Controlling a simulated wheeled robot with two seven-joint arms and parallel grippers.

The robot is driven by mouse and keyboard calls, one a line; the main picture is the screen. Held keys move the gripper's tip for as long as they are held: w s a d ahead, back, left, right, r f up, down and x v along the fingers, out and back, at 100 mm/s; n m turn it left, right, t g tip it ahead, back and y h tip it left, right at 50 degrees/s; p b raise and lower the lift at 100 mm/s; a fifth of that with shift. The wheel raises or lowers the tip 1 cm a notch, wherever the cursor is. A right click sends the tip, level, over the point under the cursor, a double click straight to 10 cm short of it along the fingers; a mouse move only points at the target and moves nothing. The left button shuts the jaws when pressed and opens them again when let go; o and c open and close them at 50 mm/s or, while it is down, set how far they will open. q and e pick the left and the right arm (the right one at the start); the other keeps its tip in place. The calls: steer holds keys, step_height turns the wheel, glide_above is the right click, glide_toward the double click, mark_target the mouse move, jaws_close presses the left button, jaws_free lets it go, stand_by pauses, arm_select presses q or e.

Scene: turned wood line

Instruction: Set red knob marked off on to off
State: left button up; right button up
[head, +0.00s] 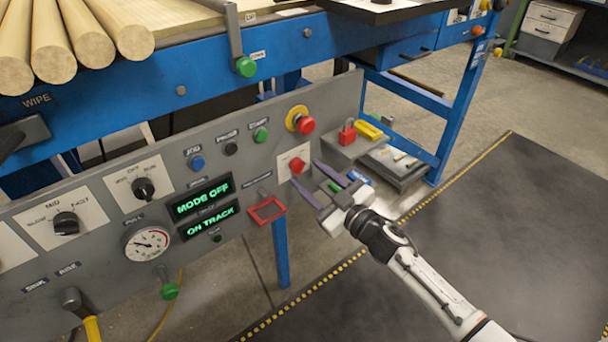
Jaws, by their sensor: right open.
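A small red knob (297,165) sits on a white plate (286,158) on the grey control panel, right of the displays. The plate's lettering and the knob's pointing direction are too small to tell. My right gripper (305,173) comes in from the lower right. Its two purple-grey fingers are spread, with the tips close to the knob, one below it and one to its right. I cannot tell whether they touch it. My left gripper is not in the picture.
A red mushroom button (306,125) with a yellow collar is above the knob. A red square frame (267,211) sticks out at lower left. The display (202,199) reads "MODE OFF". A shelf with a red padlock (347,135) is to the right. Open floor lies below.

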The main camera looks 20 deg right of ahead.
mark_target(298, 167)
steer(key=x, duration=0.2)
steer(key=shift+w+a, duration=0.1)
steer(key=shift+w, duration=0.2)
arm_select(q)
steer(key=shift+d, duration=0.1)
arm_select(e)
steer(key=c, duration=1.1)
steer(key=shift+o, duration=0.2)
